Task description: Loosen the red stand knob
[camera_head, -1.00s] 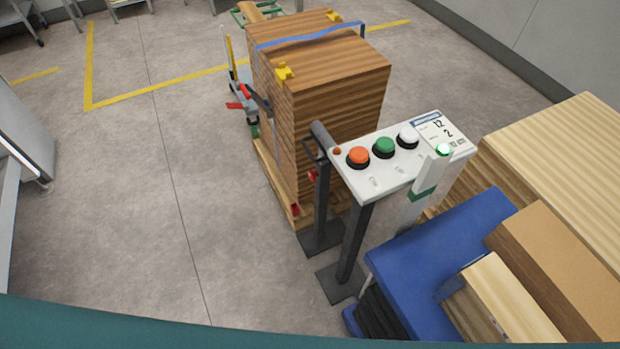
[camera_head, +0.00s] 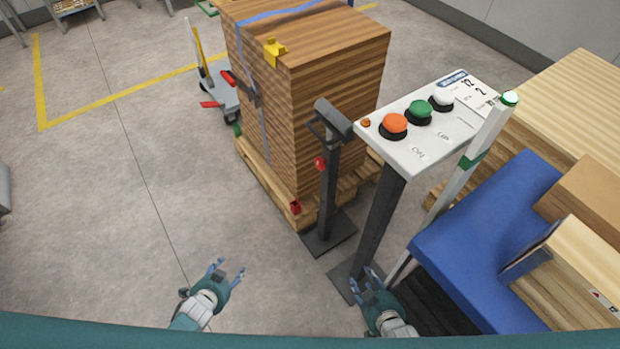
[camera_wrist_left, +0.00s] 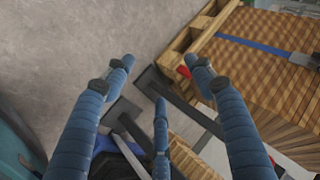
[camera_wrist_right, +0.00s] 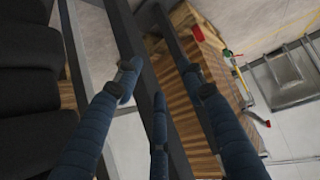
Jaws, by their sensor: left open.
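The red stand knob (camera_head: 320,163) is a small round knob on the side of the dark scanner-like stand (camera_head: 328,190), in front of the strapped wood stack. My left gripper (camera_head: 227,270) is open and empty, low over the floor, to the left of and nearer than the stand. My right gripper (camera_head: 373,276) is also open and empty, below the button panel's post. Neither gripper touches the knob. In the left wrist view, a red bit (camera_wrist_left: 184,72) shows beside a finger; I cannot tell whether it is the knob.
A button panel (camera_head: 440,150) stands on a dark post (camera_head: 375,215) right of the stand. A blue lift table (camera_head: 480,220) with boards is at the right. The wood stack (camera_head: 330,80) sits on a pallet behind. The floor at left is clear.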

